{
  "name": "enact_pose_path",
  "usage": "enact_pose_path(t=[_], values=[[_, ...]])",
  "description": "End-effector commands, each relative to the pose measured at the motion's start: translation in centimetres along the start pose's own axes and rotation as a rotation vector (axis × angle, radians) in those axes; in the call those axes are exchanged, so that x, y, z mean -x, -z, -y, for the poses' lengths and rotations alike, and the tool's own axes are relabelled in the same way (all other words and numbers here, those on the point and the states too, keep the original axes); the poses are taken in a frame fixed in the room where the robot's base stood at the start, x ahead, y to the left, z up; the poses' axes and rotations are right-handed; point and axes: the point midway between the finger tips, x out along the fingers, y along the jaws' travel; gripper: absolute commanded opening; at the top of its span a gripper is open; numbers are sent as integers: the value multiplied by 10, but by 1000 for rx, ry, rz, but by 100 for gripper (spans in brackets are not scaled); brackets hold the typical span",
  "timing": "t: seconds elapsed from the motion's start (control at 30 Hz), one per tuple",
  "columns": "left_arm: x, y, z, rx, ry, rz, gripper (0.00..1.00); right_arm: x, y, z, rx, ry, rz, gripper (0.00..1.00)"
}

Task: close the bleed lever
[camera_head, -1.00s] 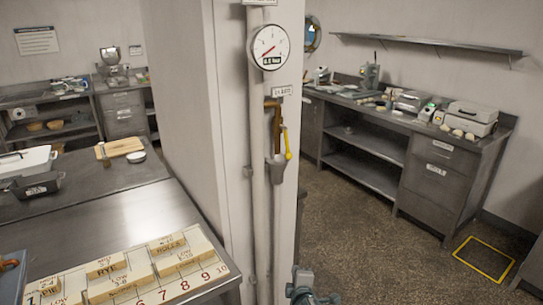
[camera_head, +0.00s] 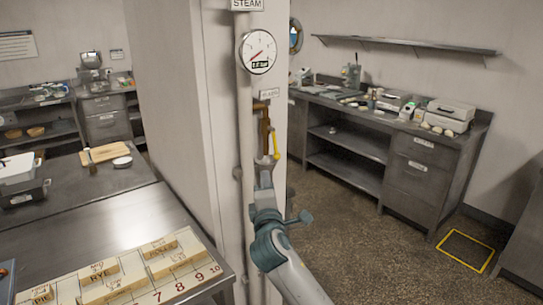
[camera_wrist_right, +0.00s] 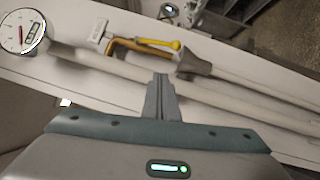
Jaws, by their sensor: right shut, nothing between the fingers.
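The bleed lever (camera_head: 276,146) has a yellow handle that hangs downward beside a brass pipe (camera_head: 264,118) on the white column. In the right wrist view the lever (camera_wrist_right: 160,43) lies nearly along the brass pipe (camera_wrist_right: 128,44), its rounded end beside a grey funnel (camera_wrist_right: 195,62). My right gripper (camera_head: 264,168) is shut and empty, just below the lever in the head view, covering part of the funnel and pipe. In the right wrist view its shut fingertips (camera_wrist_right: 161,78) point toward the lever, with a visible gap. My left gripper is not in view.
A round gauge (camera_head: 258,52) and a small label (camera_head: 269,94) are above the lever. Vertical steam pipes (camera_head: 245,130) run down the column. A steel table (camera_head: 130,215) with a numbered board (camera_head: 205,258) stands left. A counter (camera_head: 420,170) stands right, with open floor before it.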

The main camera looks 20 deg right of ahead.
Motion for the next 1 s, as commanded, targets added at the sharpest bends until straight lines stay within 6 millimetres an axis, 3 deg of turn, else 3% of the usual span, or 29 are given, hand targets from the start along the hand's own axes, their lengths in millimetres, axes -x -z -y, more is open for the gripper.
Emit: enact_pose_path(t=[0.37, 0.93, 1.0], values=[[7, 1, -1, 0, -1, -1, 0, -16, 0, -1, 1, 1, 0, 0], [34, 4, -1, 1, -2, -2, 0, -100, 0, -2, 0, 3, 0, 0], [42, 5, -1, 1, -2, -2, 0, -108, -8, -3, 2, 3, 2, 0]])
